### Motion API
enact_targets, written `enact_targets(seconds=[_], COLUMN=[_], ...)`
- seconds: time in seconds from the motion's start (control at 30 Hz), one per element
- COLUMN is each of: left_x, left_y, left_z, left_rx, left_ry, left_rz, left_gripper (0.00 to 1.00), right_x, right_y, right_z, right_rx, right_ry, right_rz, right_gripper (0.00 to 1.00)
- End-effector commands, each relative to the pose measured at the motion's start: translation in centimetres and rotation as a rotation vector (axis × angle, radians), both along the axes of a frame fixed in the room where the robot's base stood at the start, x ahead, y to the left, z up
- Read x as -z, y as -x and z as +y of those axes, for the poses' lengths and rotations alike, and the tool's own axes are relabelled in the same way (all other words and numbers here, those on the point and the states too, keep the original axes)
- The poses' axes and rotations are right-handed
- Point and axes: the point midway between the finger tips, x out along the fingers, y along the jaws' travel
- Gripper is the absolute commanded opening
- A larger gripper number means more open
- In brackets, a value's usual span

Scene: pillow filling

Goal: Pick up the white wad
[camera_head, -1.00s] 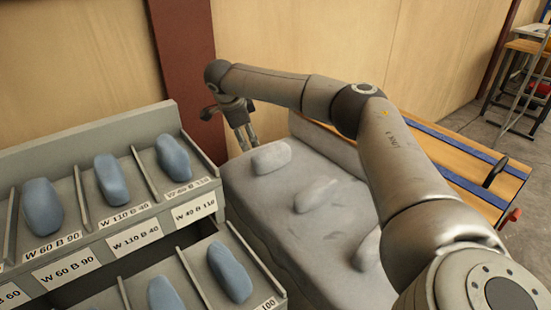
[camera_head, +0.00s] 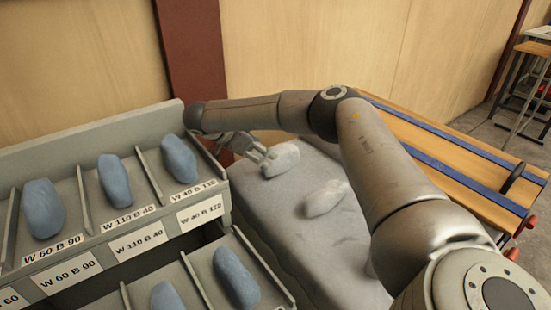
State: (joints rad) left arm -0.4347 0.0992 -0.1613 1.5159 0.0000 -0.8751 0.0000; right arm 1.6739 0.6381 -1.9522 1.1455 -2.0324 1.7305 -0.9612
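A white wad (camera_head: 283,158) lies on the far end of a grey cushion-like surface (camera_head: 270,205). A second white wad (camera_head: 325,198) lies nearer, and a small part of a third pale wad shows beside my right arm, which hides most of it. My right gripper (camera_head: 265,157) reaches in from the left side of the far wad, tilted toward it. Its fingers look parted, with the tips at the wad's left edge; whether they touch it I cannot tell. My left gripper is out of view.
A grey rack (camera_head: 90,232) with labelled compartments holding blue wads (camera_head: 115,181) stands at the left, close to my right gripper. A wooden bench (camera_head: 450,160) with blue strips is behind my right arm. A wooden wall closes the back.

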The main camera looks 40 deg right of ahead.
Motion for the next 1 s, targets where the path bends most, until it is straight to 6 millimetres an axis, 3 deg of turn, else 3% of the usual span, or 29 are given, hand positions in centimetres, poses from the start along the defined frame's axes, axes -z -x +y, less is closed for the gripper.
enact_targets(seconds=[0.6, 0.83, 1.0], left_x=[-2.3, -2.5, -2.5], left_y=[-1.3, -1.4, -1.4], left_z=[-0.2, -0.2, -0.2], left_rx=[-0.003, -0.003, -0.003], left_ry=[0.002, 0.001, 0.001], left_rz=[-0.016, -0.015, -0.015], left_gripper=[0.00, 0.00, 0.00], right_x=[4.9, 5.1, 5.1], right_y=[1.1, 1.1, 1.1], right_z=[-5.1, -5.3, -5.3], right_rx=[0.002, 0.001, 0.001], right_ry=[0.001, -0.001, 0.000], right_rz=[0.002, 0.001, 0.001], right_gripper=[0.71, 0.71, 0.52])
